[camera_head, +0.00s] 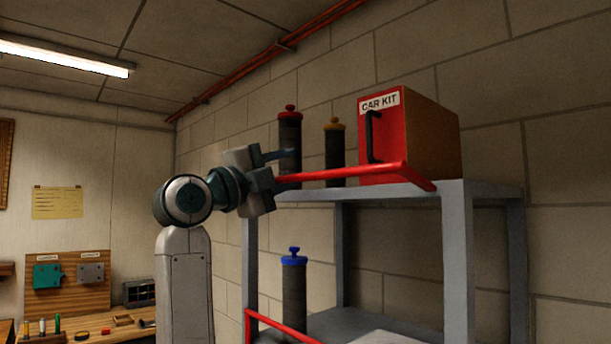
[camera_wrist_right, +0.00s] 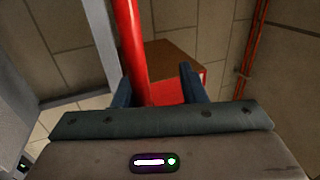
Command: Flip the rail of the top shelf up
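The red rail (camera_head: 355,172) of the top shelf (camera_head: 385,190) runs along its front, a little above the board level. A short end arm joins it to the shelf's near corner. My right gripper (camera_head: 289,168) is at the rail's far left end, with its fingers apart. In the right wrist view the rail (camera_wrist_right: 132,50) passes between the two fingertips (camera_wrist_right: 156,84), close to the left finger, with a gap to the right finger. Whether it touches the left finger is unclear. My left gripper is not in view.
On the top shelf stand a red car kit box (camera_head: 382,140), a red-capped canister (camera_head: 290,130) and a yellow-capped canister (camera_head: 335,150). Below are a blue-capped canister (camera_head: 294,290) and another red rail (camera_head: 275,326). A block wall (camera_head: 570,200) is behind the shelf.

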